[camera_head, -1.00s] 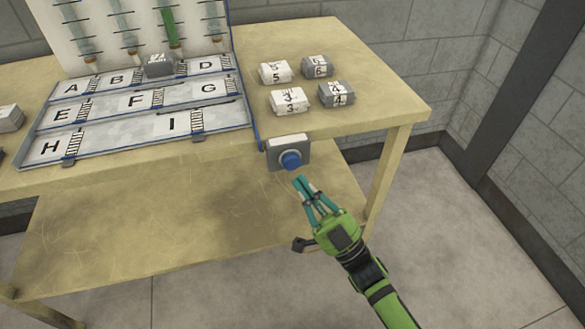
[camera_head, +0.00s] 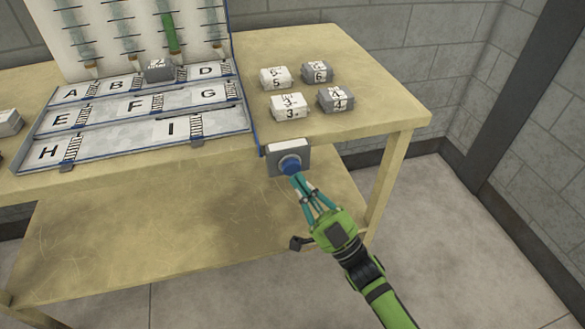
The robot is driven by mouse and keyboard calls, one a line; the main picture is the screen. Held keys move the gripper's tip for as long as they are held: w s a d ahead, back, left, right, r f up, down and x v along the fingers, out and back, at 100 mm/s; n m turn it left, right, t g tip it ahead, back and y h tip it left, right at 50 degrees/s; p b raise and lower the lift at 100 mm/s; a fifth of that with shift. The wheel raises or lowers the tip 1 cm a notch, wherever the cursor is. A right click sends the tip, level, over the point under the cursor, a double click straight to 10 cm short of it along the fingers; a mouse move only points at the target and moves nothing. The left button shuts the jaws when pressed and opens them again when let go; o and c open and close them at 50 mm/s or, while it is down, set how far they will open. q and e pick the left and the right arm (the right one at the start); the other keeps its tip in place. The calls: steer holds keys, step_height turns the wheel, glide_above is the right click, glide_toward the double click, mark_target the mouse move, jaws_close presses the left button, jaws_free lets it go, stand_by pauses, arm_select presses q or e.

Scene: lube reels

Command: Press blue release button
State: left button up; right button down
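The blue release button (camera_head: 289,163) sits on a grey box (camera_head: 275,157) fixed to the front edge of the table, right of the lettered tray. My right gripper (camera_head: 297,179), green with teal fingers, reaches up from the lower right. Its fingertips are close together and right at the lower edge of the button. They look to be touching it or very nearly so; I cannot tell if the button is pushed in. Nothing shows between the fingers. My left gripper is not in view.
A tray with lettered slots (camera_head: 150,132) lies on the wooden table (camera_head: 375,100), with a dark block (camera_head: 159,70) in it. Numbered blocks stand right of it, including white block 3 (camera_head: 289,106) and grey block 4 (camera_head: 336,98). A lower shelf (camera_head: 150,240) is empty.

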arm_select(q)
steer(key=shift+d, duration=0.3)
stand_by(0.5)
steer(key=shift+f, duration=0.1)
arm_select(e)
steer(key=shift+w, duration=0.15)
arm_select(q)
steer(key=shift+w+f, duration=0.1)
arm_select(e)
steer(key=shift+w+a, duration=0.15)
steer(key=shift+w, duration=0.15)
